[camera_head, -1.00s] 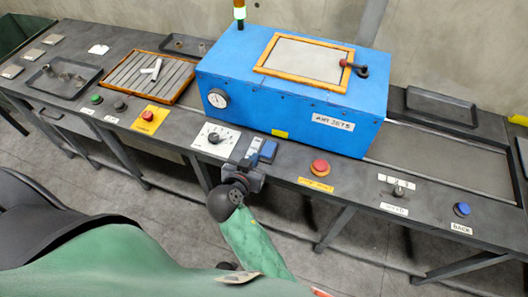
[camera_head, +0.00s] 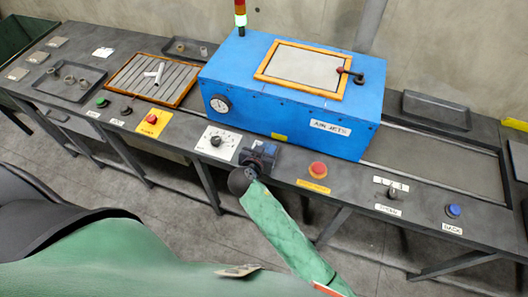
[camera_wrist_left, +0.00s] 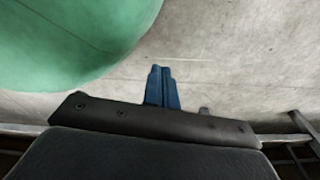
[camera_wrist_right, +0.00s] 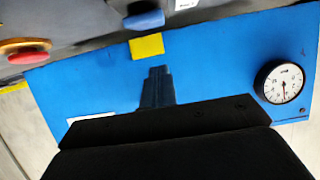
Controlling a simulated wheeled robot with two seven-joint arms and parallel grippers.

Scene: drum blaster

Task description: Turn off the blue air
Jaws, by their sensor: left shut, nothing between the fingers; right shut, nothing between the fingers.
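The blue machine box (camera_head: 230,75) labelled AIR JETS stands on the dark bench. In the right wrist view a blue rocker switch (camera_wrist_right: 145,19) lies on the bench beside a white label (camera_wrist_right: 185,4), near the yellow tag (camera_wrist_right: 147,45) on the box. My right gripper (camera_head: 263,150) is shut and empty at the bench's front, in front of the box, and hides most of the switch in the head view. Its fingers (camera_wrist_right: 156,84) show against the blue box wall; contact with the switch is not visible. My left gripper (camera_wrist_left: 162,87) is shut and empty, away from the bench.
A red button (camera_head: 318,170) sits right of my right gripper. A black knob on a white dial plate (camera_head: 218,142) is to its left. A blue button (camera_head: 453,211) is at the far right. A gauge (camera_head: 220,103) is on the box front.

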